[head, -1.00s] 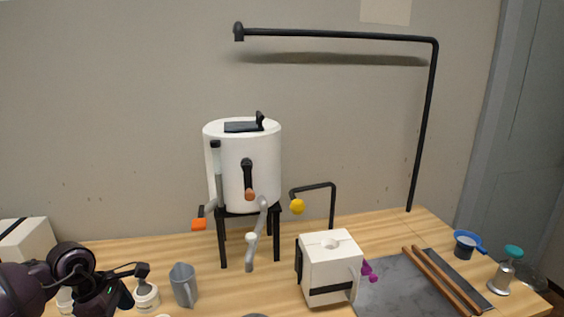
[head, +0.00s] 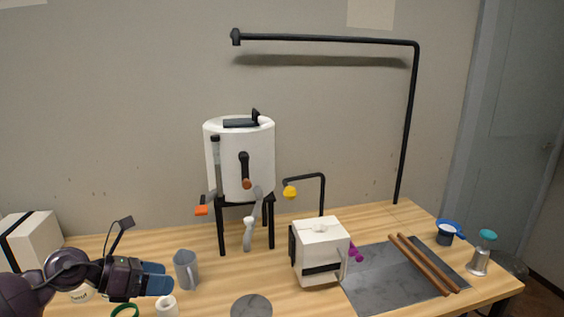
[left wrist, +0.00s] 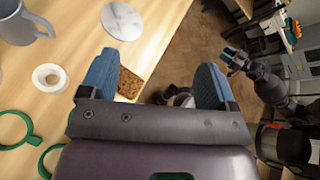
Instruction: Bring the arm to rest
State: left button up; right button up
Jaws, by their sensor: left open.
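My left gripper (head: 168,279) is at the lower left of the head view, over the table's front left part, its blue fingers pointing right. In the left wrist view the gripper (left wrist: 155,80) is open, its two blue fingers wide apart with nothing held. The table edge and floor show beyond and between them. A dark arm that appears to be my right one shows at the right of the left wrist view; its gripper (left wrist: 235,60) has small bluish tips, too small to read. It is not in the head view.
A grey pitcher (head: 186,270), a white ring-shaped piece (head: 167,306) and a green ring (head: 125,310) are close to the left gripper. A brown speckled block (left wrist: 130,83) lies near the table edge. A white box (head: 322,248) and white drum (head: 240,160) stand farther right.

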pick_arm(q)
jog(key=s+a+f+n+t+y, duration=0.15)
jog(key=f+n+t+y, duration=0.3)
jog(key=n, duration=1.25)
jog(key=s+a+f+n+t+y, duration=0.1)
jog(key=s+f+n+t+y, duration=0.35)
jog(key=n, duration=1.15)
jog(key=s+f+n+g+y, duration=0.2)
jog(key=s+f+n, duration=0.8)
jog(key=s+f, duration=0.8)
jog(key=shift+s+d+g+y, duration=0.25)
jog(key=shift+s+g+y, duration=0.05)
jog(key=shift+g, duration=0.4)
pick_arm(e)
jog(key=shift+s+d+f, duration=0.1)
jog(key=shift+s+f, duration=0.45)
jog(key=shift+s, duration=0.1)
jog(key=shift+w, duration=0.15)
jog(key=shift+w+r, duration=0.4)
jog(key=shift+w, duration=0.05)
